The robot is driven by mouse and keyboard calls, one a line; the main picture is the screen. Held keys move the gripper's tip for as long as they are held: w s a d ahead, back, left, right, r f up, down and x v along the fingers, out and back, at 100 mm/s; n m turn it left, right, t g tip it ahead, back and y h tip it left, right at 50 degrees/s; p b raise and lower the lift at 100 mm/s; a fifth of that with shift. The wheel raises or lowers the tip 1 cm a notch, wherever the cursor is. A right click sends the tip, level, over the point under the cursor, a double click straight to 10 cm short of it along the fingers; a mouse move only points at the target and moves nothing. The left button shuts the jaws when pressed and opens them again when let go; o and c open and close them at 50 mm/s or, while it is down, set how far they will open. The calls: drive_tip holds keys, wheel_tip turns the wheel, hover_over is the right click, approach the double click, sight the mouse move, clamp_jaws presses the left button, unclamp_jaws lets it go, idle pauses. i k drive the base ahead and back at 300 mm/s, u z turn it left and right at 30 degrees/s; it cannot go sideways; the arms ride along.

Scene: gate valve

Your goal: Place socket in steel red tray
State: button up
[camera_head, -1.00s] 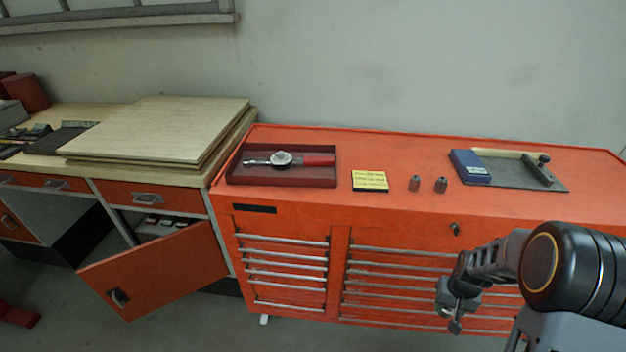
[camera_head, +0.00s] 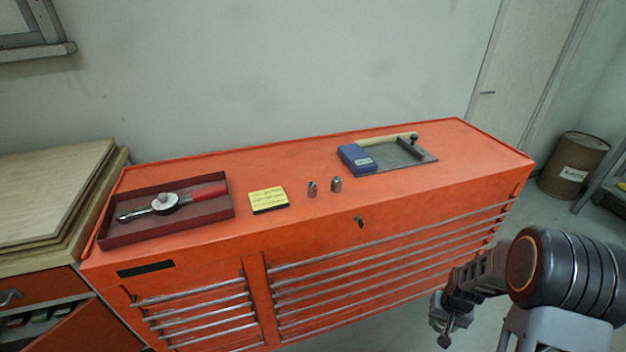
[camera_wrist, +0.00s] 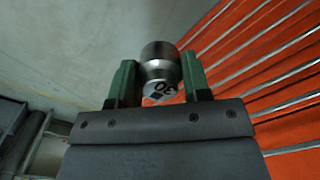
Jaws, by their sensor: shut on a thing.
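My gripper (camera_head: 447,322) hangs low in front of the orange tool chest at the right of the head view. It is shut on a socket; in the wrist view the socket (camera_wrist: 160,72) is a shiny metal cylinder with a dark marking that looks like "30", held between two green fingers. The steel red tray (camera_head: 222,215) is a shallow dark red box on the left end of the chest top. A torque wrench (camera_head: 170,203) with a red handle lies in it. My gripper is far to the right of the tray and lower than it.
Two small sockets, one (camera_head: 312,189) left of the other (camera_head: 336,184), stand on the orange chest (camera_head: 290,235) beside a yellow note block (camera_head: 268,200). A blue box (camera_head: 357,158) and a grey plate (camera_head: 415,158) lie further right. A barrel (camera_head: 574,165) stands at far right.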

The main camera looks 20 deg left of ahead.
sight(189, 215)
drive_tip(key=z, duration=1.7)
drive_tip(key=k, duration=1.8)
drive_tip(key=u, duration=2.2)
